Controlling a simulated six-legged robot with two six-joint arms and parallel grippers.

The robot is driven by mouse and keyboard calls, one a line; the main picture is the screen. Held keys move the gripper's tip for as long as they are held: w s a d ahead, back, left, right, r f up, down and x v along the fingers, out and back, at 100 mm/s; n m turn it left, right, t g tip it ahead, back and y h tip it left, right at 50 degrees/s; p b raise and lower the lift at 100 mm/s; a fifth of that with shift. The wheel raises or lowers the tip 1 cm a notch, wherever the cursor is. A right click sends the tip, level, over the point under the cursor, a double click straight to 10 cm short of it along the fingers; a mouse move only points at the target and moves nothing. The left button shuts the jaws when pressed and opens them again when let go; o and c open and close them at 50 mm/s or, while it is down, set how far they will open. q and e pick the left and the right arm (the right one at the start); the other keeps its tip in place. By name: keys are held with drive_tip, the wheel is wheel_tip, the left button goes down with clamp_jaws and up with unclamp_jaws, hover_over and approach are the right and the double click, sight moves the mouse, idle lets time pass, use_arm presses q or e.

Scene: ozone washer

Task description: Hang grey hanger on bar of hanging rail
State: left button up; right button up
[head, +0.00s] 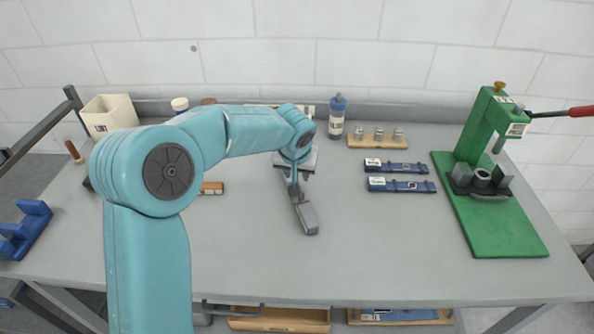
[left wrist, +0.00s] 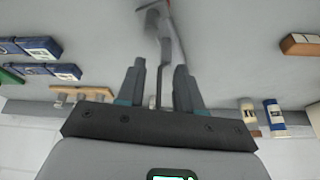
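No hanger and no hanging rail can be made out in these views. My left gripper (head: 298,178) is over the middle of the bench, pointing down. A grey tool with a thin handle and a blocky end (head: 307,217) reaches from the gripper toward the front. In the left wrist view the fingers (left wrist: 160,66) are apart, with the thin handle between them and a gap visible on each side. The tool's far end (left wrist: 152,8) is at the top edge. Whether the tool rests on the bench is unclear. My right gripper is not in view.
A green press (head: 490,150) stands at the right. Two blue cases (head: 402,185), a wooden block with metal pieces (head: 377,142) and a blue-capped bottle (head: 337,118) are behind. A cream bin (head: 108,115) is at back left. The front right bench (head: 400,250) is clear.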

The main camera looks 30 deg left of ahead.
use_arm(q)
drive_tip(key=shift+r, duration=0.3)
drive_tip(key=v, duration=1.1)
drive_tip(key=shift+s+r, duration=0.2)
drive_tip(key=shift+r, duration=0.05)
drive_tip(key=shift+d, duration=0.1)
